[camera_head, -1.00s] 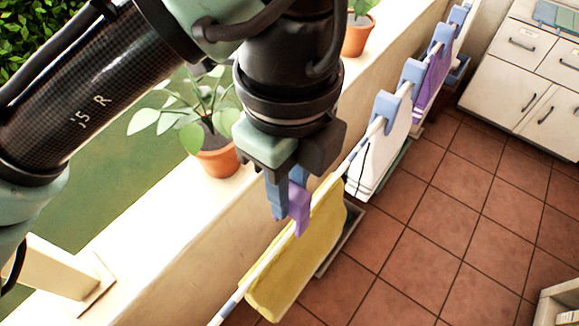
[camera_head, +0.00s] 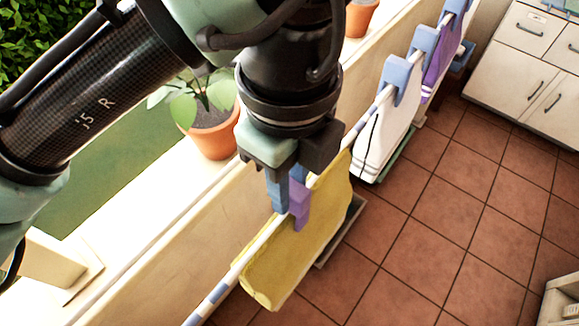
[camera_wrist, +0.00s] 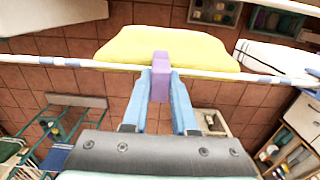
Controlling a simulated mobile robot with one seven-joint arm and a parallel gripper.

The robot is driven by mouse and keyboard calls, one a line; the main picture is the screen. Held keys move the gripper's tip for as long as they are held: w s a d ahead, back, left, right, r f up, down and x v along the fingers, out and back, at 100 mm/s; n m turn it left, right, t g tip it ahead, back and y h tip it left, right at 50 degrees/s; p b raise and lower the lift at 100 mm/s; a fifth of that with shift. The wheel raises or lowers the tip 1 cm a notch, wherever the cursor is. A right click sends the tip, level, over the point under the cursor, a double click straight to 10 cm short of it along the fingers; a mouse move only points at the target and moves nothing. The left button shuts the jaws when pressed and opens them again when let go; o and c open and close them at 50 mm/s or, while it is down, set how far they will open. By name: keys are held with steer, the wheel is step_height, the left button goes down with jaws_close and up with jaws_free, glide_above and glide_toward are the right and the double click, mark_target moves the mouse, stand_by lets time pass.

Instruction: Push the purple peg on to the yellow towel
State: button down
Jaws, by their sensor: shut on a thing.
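My gripper (camera_head: 288,193) is shut on the purple peg (camera_head: 299,207), with its blue fingers on either side. In the wrist view, the fingers (camera_wrist: 160,88) hold the peg (camera_wrist: 160,70) in front of the striped rail. The yellow towel (camera_head: 305,255) hangs over this rail, and it also spreads behind the peg in the wrist view (camera_wrist: 205,50). The peg overlaps the towel's upper edge at the rail, about midway along the towel. I cannot tell how far the peg is seated over the rail and cloth.
The white and blue rail (camera_head: 212,298) runs beside a pale ledge (camera_head: 150,220). Further along hang a white towel (camera_head: 385,140) with a blue peg (camera_head: 396,77) and a purple cloth (camera_head: 436,70). A potted plant (camera_head: 212,135) stands on the ledge. The tiled floor (camera_head: 450,210) is open.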

steer(key=c, duration=0.6)
jaws_free()
step_height(320, 180, up, 8)
steer(key=p, duration=0.8)
steer(key=shift+r, duration=0.15)
